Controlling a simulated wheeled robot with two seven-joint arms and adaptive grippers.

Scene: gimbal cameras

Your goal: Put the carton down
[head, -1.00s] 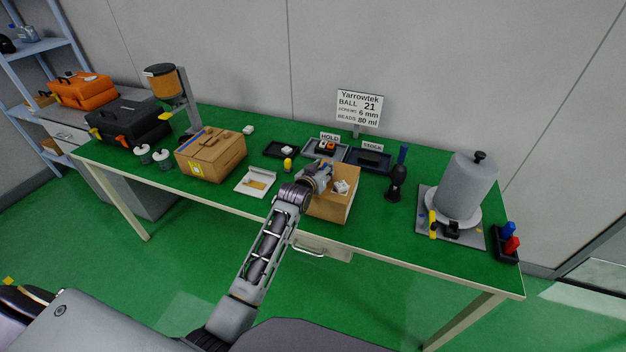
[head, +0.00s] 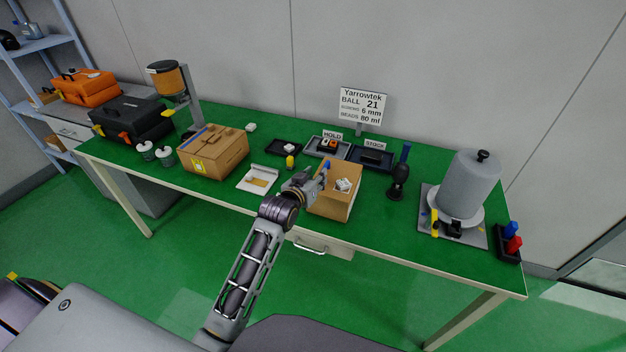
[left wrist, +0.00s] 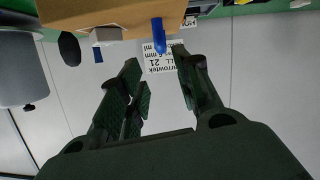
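In the left wrist view, the carton (left wrist: 110,14) fills the top, beyond the fingertips. The left gripper's fingers (left wrist: 165,75) are spread apart with nothing between them. A blue piece (left wrist: 158,35) shows by the carton, just past the fingers. My right gripper is not in view.
Dark trays (head: 372,159) lie behind the carton. A black bulb-shaped tool (head: 398,184) and a grey cylinder (head: 470,185) stand to the right. A drawer (head: 320,246) hangs below.

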